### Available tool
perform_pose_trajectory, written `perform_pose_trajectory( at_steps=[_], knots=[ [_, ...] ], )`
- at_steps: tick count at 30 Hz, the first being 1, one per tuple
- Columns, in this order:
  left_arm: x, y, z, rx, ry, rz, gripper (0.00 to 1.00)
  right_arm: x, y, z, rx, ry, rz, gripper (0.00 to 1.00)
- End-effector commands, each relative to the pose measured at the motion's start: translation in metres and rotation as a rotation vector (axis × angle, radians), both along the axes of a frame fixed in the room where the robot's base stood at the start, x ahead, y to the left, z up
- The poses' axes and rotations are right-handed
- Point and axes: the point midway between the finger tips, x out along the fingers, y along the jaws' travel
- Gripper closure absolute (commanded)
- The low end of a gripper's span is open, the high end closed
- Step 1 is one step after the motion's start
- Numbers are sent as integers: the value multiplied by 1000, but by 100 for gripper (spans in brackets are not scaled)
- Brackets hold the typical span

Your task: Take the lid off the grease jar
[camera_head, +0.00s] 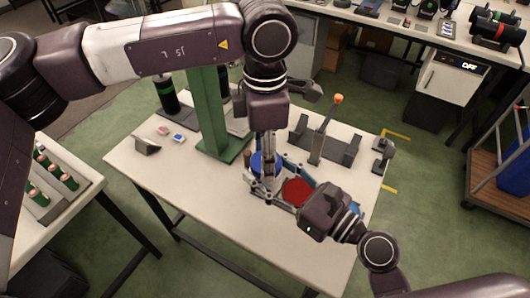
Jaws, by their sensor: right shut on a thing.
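A round jar with a blue lid (258,162), which I take for the grease jar, stands on the white table, partly hidden by my grippers. My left gripper (268,177) comes down from above with its fingers at the blue lid; I cannot tell whether they are closed on it. My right gripper (274,192) reaches in from the lower right, low and sideways, and is shut on the jar; its fingertips are small and partly hidden. A round red piece (297,192) lies beside the jar, next to my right gripper's body.
A green column (208,115) stands behind the jar. A grey holder with an orange-tipped rod (318,145) is at the back right. A grey wedge (146,146) and small boxes (178,138) lie left. The table's front left (215,205) is clear.

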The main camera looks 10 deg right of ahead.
Motion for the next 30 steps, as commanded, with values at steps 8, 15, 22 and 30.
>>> perform_pose_trajectory(
  at_steps=[8,15,22,30],
  knots=[
    [2,0,1,-5,-11,509,82,-3,4,3,4,-3,12,100],
    [1,1,1,-2,-16,947,82,-3,4,3,4,-3,11,100],
    [0,2,1,2,-19,1365,82,-2,3,3,4,-3,9,100],
    [-2,1,1,5,-25,1848,82,-2,1,3,3,-4,5,100]
  ],
)
